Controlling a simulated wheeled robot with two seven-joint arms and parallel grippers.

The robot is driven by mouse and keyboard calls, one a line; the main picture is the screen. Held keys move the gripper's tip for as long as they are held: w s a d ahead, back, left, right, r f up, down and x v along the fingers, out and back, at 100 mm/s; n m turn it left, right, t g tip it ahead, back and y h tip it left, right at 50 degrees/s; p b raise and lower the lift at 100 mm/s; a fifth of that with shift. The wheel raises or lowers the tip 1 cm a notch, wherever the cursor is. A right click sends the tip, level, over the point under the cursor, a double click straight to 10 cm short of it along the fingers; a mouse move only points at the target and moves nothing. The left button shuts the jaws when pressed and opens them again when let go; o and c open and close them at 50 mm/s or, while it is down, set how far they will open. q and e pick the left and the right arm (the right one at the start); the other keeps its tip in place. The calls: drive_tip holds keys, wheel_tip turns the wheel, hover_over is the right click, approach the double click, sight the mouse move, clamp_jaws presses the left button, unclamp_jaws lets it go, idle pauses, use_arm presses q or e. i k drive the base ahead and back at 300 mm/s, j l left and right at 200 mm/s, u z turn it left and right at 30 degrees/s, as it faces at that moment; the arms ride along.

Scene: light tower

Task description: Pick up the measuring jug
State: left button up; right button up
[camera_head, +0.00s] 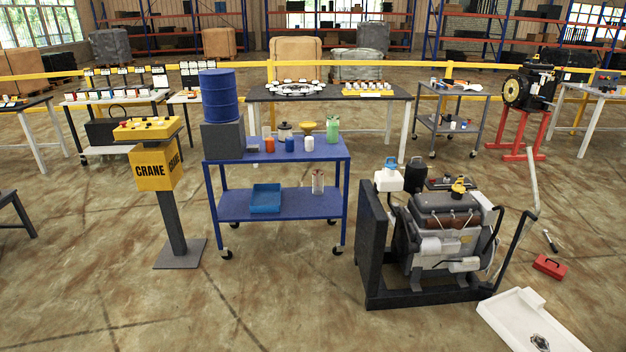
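The blue wheeled cart (330,152) stands in the middle of the view. A pale green, translucent jug-like container (333,130) stands upright at the right back of its top shelf; it may be the measuring jug. A small clear container with some red on it (318,184) stands on the lower shelf at the right. At this size I cannot tell for sure which one is the measuring jug. Neither of my grippers shows in this view.
Small cans, a yellow funnel (307,128) and a blue drum (219,98) crowd the cart top. A blue tray (265,198) lies below. The yellow crane post (156,170) stands left, an engine on a stand (445,230) right. The floor in front is clear.

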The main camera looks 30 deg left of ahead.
sight(318, 175)
drive_tip(key=i+j, duration=0.4)
drive_tip(key=i+j+u, duration=0.15)
drive_tip(key=i+j, duration=0.25)
drive_tip(key=i, duration=0.15)
drive_tip(key=i+j, duration=0.35)
drive_tip(key=i, duration=0.15)
